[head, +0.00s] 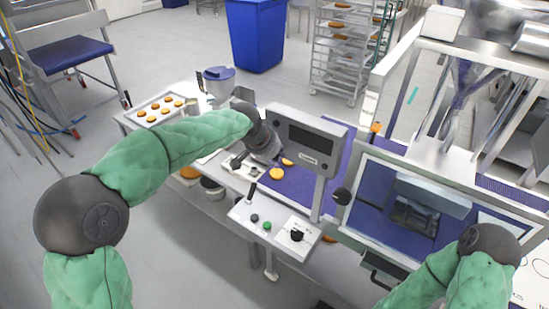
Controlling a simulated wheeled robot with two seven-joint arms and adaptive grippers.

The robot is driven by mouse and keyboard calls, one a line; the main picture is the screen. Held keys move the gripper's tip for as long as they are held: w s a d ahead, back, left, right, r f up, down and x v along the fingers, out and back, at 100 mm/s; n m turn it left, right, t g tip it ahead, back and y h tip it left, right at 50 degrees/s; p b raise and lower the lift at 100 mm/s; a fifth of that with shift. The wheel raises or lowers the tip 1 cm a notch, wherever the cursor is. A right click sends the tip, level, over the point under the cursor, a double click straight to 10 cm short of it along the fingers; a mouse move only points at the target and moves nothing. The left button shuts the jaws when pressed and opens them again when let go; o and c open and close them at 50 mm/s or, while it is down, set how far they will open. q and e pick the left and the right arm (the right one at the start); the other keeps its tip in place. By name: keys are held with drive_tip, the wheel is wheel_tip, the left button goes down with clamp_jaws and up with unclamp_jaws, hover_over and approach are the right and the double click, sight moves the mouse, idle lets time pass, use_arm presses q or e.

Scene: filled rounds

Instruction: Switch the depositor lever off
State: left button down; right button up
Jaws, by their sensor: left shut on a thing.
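The control box (275,232) stands at the centre on a post, with a short black lever (251,194) upright at its upper left. Its face also has a green button (267,226) and a black rotary knob (296,235). My left gripper (243,166) comes down from the left arm just above and behind the lever. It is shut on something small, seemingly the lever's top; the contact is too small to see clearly. My right arm shows at the lower right, but its gripper is not in view.
A grey display (304,140) stands right behind the control box. The blue conveyor belt (290,187) carries filled rounds. A clear-walled machine (375,200) fills the right. A tray of rounds (160,109) lies at the left; a blue bin (256,35) stands behind.

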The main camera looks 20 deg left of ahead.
use_arm(q)
drive_tip(key=c, duration=1.3)
unclamp_jaws()
drive_tip(key=shift+o, duration=0.2)
drive_tip(key=v, duration=1.1)
drive_tip(key=shift+s+r, duration=0.2)
drive_tip(key=shift+r, duration=0.15)
